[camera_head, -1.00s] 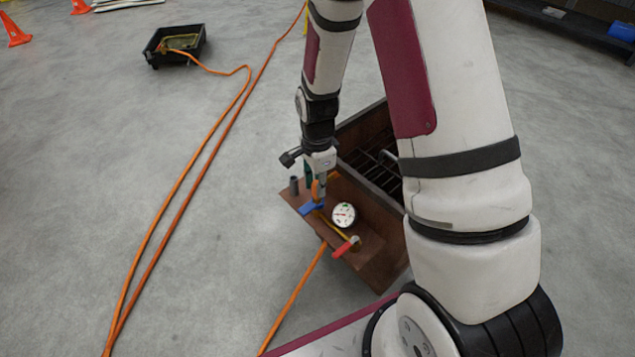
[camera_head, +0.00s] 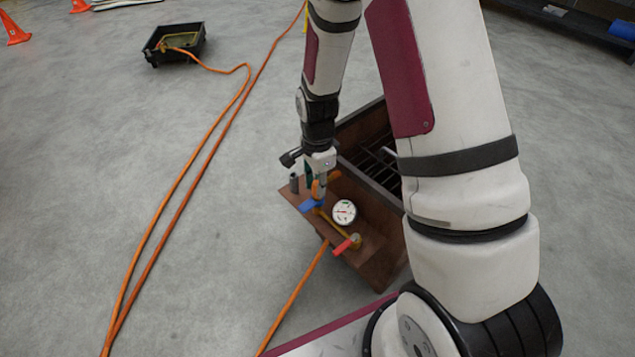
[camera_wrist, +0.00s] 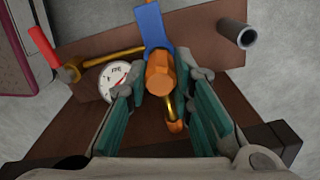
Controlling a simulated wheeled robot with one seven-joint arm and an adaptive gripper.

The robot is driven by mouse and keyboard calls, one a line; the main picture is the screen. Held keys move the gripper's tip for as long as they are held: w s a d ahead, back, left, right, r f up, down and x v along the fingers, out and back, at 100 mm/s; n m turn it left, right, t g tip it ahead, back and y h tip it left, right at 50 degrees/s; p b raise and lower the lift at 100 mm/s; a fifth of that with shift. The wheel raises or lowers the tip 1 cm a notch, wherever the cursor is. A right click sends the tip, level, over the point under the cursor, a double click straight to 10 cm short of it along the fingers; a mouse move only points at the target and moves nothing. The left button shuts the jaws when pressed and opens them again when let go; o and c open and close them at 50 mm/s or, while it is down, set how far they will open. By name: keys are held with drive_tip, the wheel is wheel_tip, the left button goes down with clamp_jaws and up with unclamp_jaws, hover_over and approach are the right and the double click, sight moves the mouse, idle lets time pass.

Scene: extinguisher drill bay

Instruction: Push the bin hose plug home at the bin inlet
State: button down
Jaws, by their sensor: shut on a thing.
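My gripper (camera_head: 319,182) points down at the brown panel of the bin (camera_head: 372,250). In the wrist view its teal fingers (camera_wrist: 164,84) are shut on an orange, faceted piece that looks like the hose plug (camera_wrist: 158,72). A short brass fitting (camera_wrist: 170,106) with an orange end (camera_wrist: 175,127) shows just beyond the plug; it may be the inlet. I cannot tell how deep the plug sits, as the fingers and the plug hide the joint. A flat blue piece (camera_wrist: 153,26) lies against the plug's upper side.
A dial gauge (camera_head: 344,212), a red-handled brass valve (camera_head: 346,246) and a grey pipe stub (camera_wrist: 238,34) surround the plug closely. Orange hoses (camera_head: 190,185) run over the floor to a black tray (camera_head: 176,55).

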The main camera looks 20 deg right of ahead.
drive_tip(key=shift+f, duration=0.15)
drive_tip(key=c, duration=1.3)
unclamp_jaws()
